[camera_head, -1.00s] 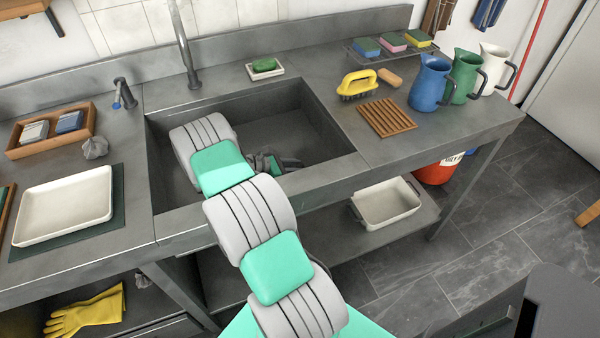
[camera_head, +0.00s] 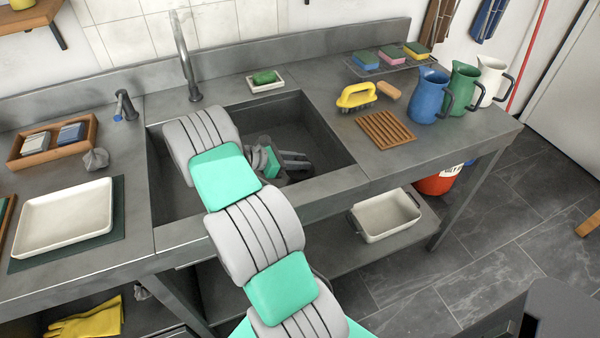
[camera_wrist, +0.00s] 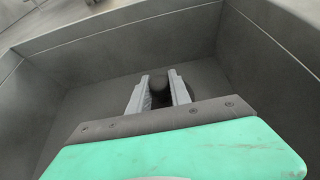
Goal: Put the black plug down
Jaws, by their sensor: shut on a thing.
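My gripper (camera_head: 297,160) is down inside the sink basin (camera_head: 328,128), reaching in over the front edge. In the wrist view its two grey fingers (camera_wrist: 159,76) stand a little apart. The black plug (camera_wrist: 158,84) is a dark shape between them, and the gripper is shut on it. The plug is mostly hidden and hard to make out against the dark basin. The basin floor lies close beyond the fingertips; I cannot tell whether the plug touches it.
Basin walls surround the gripper. Right of the sink are a wooden slatted rack (camera_head: 385,123), a yellow brush (camera_head: 356,96) and a blue jug (camera_head: 429,97). A soap dish (camera_head: 265,86) and tap (camera_head: 186,60) stand behind. A white tray (camera_head: 64,218) lies left.

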